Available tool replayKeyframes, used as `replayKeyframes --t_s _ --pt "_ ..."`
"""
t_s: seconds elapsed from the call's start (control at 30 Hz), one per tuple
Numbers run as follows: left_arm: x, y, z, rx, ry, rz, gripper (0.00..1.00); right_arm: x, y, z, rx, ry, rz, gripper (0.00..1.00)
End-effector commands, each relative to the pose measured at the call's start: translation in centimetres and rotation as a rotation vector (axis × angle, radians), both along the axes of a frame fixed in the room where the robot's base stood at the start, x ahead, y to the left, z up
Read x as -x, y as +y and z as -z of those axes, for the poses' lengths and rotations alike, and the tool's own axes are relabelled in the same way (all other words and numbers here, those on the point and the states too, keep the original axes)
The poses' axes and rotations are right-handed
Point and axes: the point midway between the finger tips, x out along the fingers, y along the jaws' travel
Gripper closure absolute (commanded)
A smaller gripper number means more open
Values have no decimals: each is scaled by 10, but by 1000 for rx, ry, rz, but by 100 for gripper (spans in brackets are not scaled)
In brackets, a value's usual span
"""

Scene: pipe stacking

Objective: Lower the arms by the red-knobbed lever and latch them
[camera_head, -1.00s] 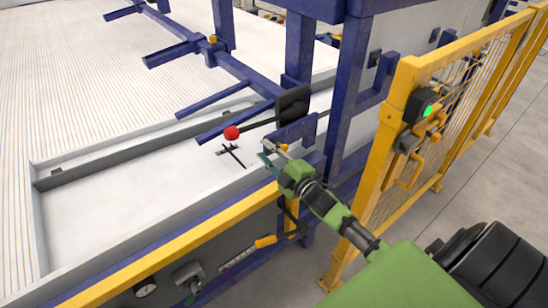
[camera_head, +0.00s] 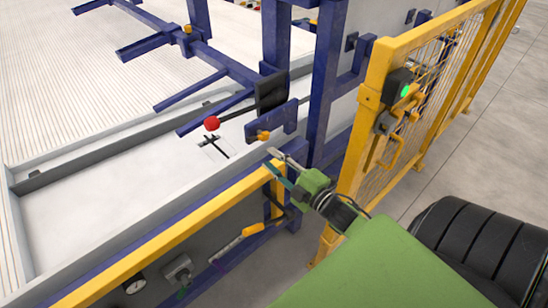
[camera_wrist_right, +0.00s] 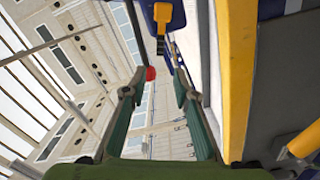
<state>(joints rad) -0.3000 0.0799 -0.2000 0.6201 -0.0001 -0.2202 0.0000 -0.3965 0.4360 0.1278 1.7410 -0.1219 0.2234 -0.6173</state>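The red knob (camera_head: 212,124) sits at the end of a dark lever (camera_head: 236,110) that runs to a black plate (camera_head: 271,91) on the blue frame. The blue arms (camera_head: 188,88) stick out to the left from a long blue bar. An orange latch-like piece (camera_head: 263,136) sits on a blue bracket right of the knob. My right gripper (camera_head: 272,162) is open and empty, below and right of the knob and apart from it. In the right wrist view the knob (camera_wrist_right: 151,74) appears beyond and between the open fingers (camera_wrist_right: 155,100). My left gripper is not in view.
A yellow rail (camera_head: 170,235) runs along the near edge of the white trough. A yellow mesh gate (camera_head: 375,130) with a green-lit box (camera_head: 399,88) stands at right. A yellow-handled lever (camera_head: 252,230) is below the rail. Blue posts (camera_head: 325,80) stand behind my gripper.

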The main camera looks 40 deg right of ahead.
Motion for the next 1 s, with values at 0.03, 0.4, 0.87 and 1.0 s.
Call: replayKeyframes --t_s 0.03,0.4,0.87,1.0 --pt "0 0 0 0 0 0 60 0 0 0 0 0 0 73" --pt "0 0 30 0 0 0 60 -28 13 -38 -29 -120 -129 52" --pt "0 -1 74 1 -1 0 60 -64 28 -57 -65 -10 -343 52" --pt "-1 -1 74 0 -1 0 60 -68 26 -56 -72 17 -342 52"
